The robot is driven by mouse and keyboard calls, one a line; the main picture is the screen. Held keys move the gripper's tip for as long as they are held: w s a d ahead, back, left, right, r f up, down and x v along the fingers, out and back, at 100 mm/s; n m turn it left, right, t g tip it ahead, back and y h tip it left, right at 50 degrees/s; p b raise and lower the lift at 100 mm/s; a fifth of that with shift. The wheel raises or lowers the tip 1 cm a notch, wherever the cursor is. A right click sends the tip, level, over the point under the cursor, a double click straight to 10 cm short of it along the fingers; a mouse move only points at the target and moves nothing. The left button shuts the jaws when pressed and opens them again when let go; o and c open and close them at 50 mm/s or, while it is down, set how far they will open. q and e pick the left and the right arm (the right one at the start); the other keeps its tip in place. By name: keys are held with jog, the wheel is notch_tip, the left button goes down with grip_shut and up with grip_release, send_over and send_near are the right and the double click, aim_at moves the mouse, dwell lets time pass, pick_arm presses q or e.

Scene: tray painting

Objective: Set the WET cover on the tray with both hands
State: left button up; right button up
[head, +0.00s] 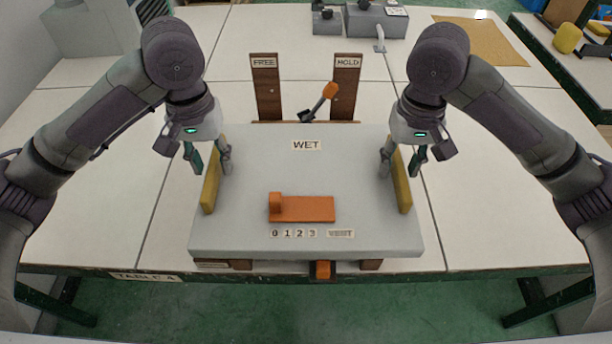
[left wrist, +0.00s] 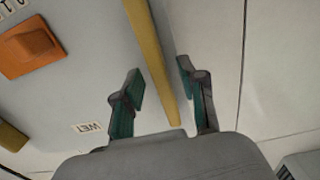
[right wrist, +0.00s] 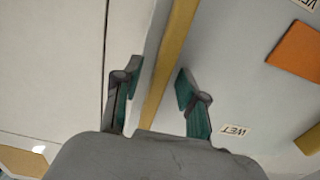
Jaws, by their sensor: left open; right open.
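The grey WET cover (head: 260,165) sits over the wooden tray stand in the middle of the table, its WET label at the far side. It has a yellow handle along each side: the left handle (head: 210,182) and the right handle (head: 401,180). My left gripper (head: 207,168) is open, with its fingers on either side of the left handle; the handle (left wrist: 152,60) runs between them in the left wrist view. My right gripper (head: 402,168) is open around the right handle, which (right wrist: 170,60) runs between its fingers in the right wrist view. The tray itself is hidden under the cover.
An orange slider (head: 305,209) lies on the cover above number labels. Behind stand the FREE post (head: 266,90) and HOLD post (head: 345,92), with an orange-tipped lever (head: 320,102) between them. Grey boxes (head: 375,20) stand at the back.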

jog(key=shift+r, duration=0.2)
pick_arm(q)
notch_tip(320, 180, up, 11)
pick_arm(e)
notch_tip(320, 180, up, 12)
jog(key=shift+f, duration=0.2)
dwell(0.3)
dwell(0.4)
